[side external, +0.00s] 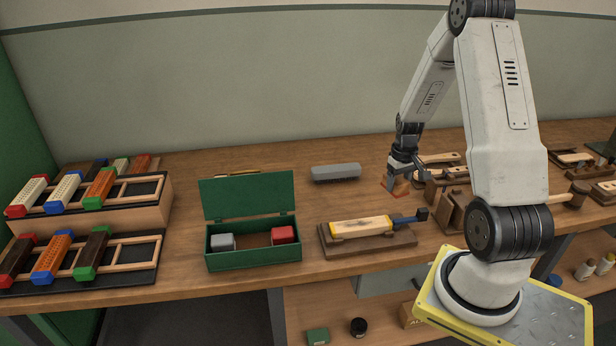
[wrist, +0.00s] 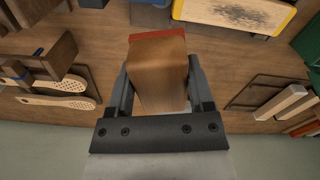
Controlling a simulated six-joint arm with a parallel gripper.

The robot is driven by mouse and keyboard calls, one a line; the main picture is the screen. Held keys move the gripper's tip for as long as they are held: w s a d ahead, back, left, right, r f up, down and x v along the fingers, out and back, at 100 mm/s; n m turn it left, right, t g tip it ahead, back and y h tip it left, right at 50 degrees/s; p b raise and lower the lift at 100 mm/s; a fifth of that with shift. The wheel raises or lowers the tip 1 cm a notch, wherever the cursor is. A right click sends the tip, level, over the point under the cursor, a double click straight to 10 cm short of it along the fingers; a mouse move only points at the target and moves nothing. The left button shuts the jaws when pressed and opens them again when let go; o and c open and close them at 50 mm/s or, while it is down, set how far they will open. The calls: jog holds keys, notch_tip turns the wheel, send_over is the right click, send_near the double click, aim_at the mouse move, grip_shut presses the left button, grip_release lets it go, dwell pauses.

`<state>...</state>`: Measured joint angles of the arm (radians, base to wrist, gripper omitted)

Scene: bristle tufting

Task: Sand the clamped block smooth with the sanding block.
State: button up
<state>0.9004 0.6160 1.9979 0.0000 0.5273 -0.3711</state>
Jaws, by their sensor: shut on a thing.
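The clamped block (side external: 362,226) is a pale wooden bar with yellowish edges, lying on a dark wooden base with a blue-handled clamp (side external: 409,217) at its right end. Its speckled face also shows at the top of the wrist view (wrist: 235,13). My gripper (side external: 401,172) is behind and to the right of it, apart from it. In the wrist view my gripper (wrist: 158,78) is shut on the sanding block (wrist: 158,62), a brown wooden block with a red layer at its far edge. I cannot tell whether the sanding block touches the bench.
An open green box (side external: 251,262) holds a grey block and a red block. A grey block (side external: 335,172) lies behind the clamped block. Racks with coloured brush bodies (side external: 85,265) stand at the left. Wooden tools and blocks (side external: 450,212) crowd the bench right of my gripper.

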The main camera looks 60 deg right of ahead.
aim_at(375, 225)
jog(key=w+a+n, duration=0.2)
jog(key=a+n, duration=0.4)
jog(key=a, duration=0.1)
jog(key=shift+w+f, duration=0.1)
jog(key=shift+f, duration=3.5)
jog(key=shift+w+a+f, duration=0.4)
jog(key=shift+w+f, duration=0.05)
jog(key=shift+f, duration=0.15)
jog(key=shift+c, duration=0.6)
jog(key=shift+w+a, duration=3.7)
jog(key=shift+s+d, duration=4.05)
jog(key=shift+s, duration=0.05)
notch_tip(375, 225, up, 2)
jog(key=shift+d+r, duration=0.1)
jog(key=shift+r, duration=0.05)
notch_tip(375, 225, up, 6)
